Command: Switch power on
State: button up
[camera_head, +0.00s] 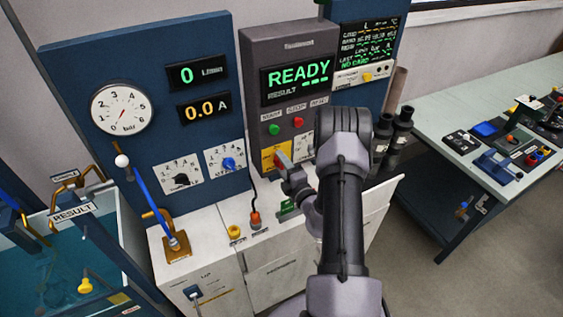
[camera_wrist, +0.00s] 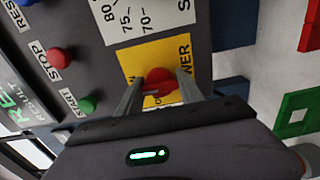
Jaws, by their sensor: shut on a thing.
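The red power switch knob (camera_wrist: 158,84) sits on a yellow plate (camera_wrist: 172,52) marked "POWER" in the wrist view. My gripper (camera_wrist: 159,92) has its two fingers on either side of the knob and is shut on it. In the head view the yellow plate (camera_head: 268,160) is low on the grey control panel (camera_head: 258,50). There my gripper (camera_head: 283,163) reaches the red knob from the front right. The panel display (camera_head: 298,77) is lit and reads "READY" in green.
A green start button (camera_head: 274,129) and a red stop button (camera_head: 298,122) sit just above the power plate. A blue panel with a gauge (camera_head: 121,109) stands to the left. A water tank (camera_head: 62,250) is at the lower left. A bench (camera_head: 440,165) with parts is at the right.

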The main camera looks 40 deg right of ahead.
dwell(0.4)
jog(key=o, duration=1.4)
jog(key=shift+s, duration=0.1)
jog(key=v, duration=1.7)
jog(key=shift+s+a, duration=0.1)
jog(key=shift+a, duration=0.05)
